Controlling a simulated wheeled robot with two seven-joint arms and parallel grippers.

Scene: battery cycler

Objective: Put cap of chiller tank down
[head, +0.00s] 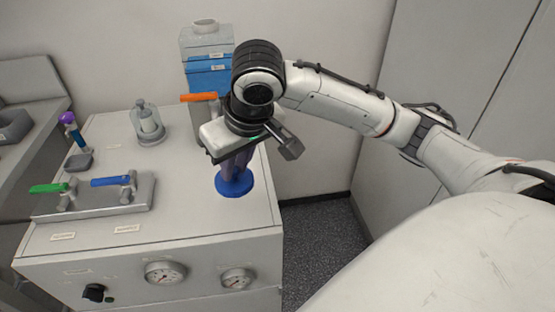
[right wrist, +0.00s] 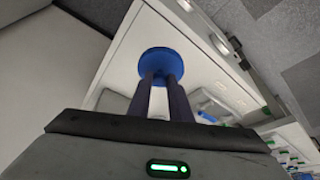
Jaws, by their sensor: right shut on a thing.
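The cap (head: 234,186), a round blue disc, is at the right side of the grey cabinet top, at the tips of my right gripper (head: 235,172). The gripper points down from above and is shut on the cap. In the right wrist view the cap (right wrist: 158,58) shows beyond the two dark fingers (right wrist: 162,82), against the pale cabinet top. I cannot tell whether it touches the surface. The likely chiller tank (head: 209,72), translucent with blue liquid and a pale neck, stands behind my right wrist, its lower part hidden. My left gripper is not in view.
An orange lever (head: 199,97) is close to my right wrist. A glass vessel (head: 149,126) stands at the back. A plate (head: 100,203) with green and blue levers is at the left front. The cabinet top (head: 195,206) is bare left of the cap.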

